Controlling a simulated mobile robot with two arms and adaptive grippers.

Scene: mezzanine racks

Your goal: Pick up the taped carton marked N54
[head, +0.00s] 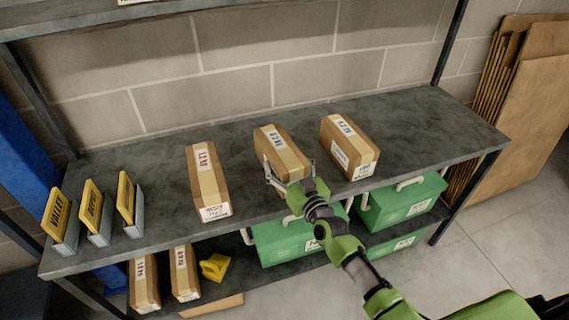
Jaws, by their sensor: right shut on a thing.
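Three taped brown cartons stand in a spaced row on the grey upper shelf: a left carton (207,181), a middle carton (281,147) and a right carton (349,145). Each has pale tape and a printed label on top. The print is too small to read, so I cannot tell which is N54. My right gripper (289,178) is shut on the near end of the middle carton, one finger on each side. The gripper and wrist hide that carton's front face. I cannot tell whether it is lifted off the shelf. My left gripper is not in view.
Several yellow-and-grey upright markers (94,212) stand at the shelf's left end. Below are two more cartons (146,285), a yellow object (214,267) and green boxes (283,242) with pale handles. Dark posts and a block wall bound the shelf. Flattened cardboard (524,105) leans at right.

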